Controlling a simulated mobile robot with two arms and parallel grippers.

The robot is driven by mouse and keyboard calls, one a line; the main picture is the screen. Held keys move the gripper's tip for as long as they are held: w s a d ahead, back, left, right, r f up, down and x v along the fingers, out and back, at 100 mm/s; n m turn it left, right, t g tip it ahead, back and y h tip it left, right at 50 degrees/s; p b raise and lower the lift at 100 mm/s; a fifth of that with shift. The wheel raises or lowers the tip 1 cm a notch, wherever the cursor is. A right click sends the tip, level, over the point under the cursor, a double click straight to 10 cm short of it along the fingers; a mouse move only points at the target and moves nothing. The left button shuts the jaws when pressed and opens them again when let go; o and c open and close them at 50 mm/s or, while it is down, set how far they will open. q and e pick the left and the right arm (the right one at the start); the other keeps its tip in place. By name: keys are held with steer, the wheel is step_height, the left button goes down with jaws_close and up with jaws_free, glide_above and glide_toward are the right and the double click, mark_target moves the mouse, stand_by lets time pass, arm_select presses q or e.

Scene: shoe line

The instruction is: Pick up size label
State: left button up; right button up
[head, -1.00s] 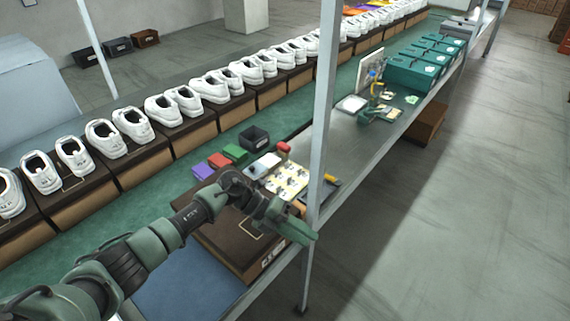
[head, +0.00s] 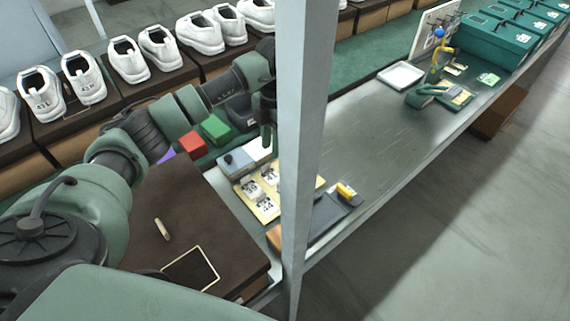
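Small white size labels with dark print (head: 251,189) lie on a cream board (head: 266,212) on the bench, left of the grey post. Part of the board is hidden by the post. My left gripper (head: 265,140) points down just beyond the labels, partly behind the post. It appears above the far edge of the label area, and I see no label in it. Its fingers are too small and edge-on to tell whether they are open. My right gripper is not in view.
A grey post (head: 303,150) stands upright in front of the bench. A brown shoebox (head: 205,225) fills the near left. Red (head: 191,144) and green (head: 216,129) blocks lie behind it.

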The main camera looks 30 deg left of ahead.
mark_target(265, 171)
arm_select(q)
steer(key=shift+w+a+f, duration=0.15)
steer(key=shift+a+f, duration=0.05)
steer(key=shift+f, duration=0.3)
steer(key=shift+w+a+f, duration=0.1)
steer(key=shift+a+f, duration=0.05)
steer(key=shift+f, duration=0.3)
steer(key=shift+s+a+f, duration=0.1)
steer(key=shift+s+f, duration=0.1)
steer(key=shift+f, duration=0.15)
steer(key=f, duration=0.1)
steer(key=f+p, duration=0.1)
steer(key=f, duration=0.1)
steer(key=a+f, duration=0.1)
steer(key=shift+s+f+p, duration=0.2)
steer(key=shift+s+p, duration=0.1)
steer(key=shift+s, duration=0.05)
steer(key=shift+f, duration=0.3)
jaws_close()
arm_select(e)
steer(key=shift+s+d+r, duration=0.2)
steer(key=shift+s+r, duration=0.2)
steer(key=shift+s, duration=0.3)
